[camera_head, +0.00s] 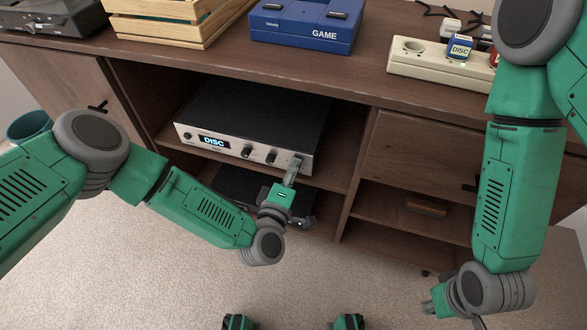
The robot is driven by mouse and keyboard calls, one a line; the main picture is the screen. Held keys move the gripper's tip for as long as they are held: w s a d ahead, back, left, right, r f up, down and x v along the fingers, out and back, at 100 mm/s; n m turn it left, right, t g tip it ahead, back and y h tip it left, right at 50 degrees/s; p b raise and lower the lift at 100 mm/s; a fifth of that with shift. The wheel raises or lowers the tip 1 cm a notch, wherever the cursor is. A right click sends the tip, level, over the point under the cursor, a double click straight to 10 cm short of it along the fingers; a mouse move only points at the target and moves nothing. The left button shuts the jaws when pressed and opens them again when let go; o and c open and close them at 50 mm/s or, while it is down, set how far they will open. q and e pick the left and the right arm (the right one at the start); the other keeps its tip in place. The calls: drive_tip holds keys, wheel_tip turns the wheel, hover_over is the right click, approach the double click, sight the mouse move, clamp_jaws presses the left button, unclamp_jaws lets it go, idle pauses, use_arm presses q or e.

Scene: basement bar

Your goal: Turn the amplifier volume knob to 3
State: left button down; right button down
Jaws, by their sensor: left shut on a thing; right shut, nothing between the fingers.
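The amplifier (250,118) sits on the upper shelf of the open cabinet bay, with a black top and a silver front. Two dark knobs (259,154) show right of the display, and a round button is at the far left of the front. My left gripper (293,168) is at the right end of the front panel, shut on the knob there, which its fingers mostly hide. The knob's scale is too small to read. My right gripper (430,304) is shut and empty, low at the right above the carpet, away from the amplifier.
On the cabinet top (350,75) are a wooden crate (165,25), a blue GAME console (305,25) and a cream power strip (425,65) with plugs. Another dark device (235,188) is on the shelf below, partly behind my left arm. The carpet (350,280) in front is clear.

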use_arm(q)
drive_tip(key=shift+s+f, duration=0.25)
drive_tip(key=shift+f, duration=0.1)
drive_tip(key=c, duration=1.3)
unclamp_jaws()
drive_tip(key=shift+w+r, duration=0.1)
drive_tip(key=shift+r, duration=0.1)
drive_tip(key=v, duration=1.2)
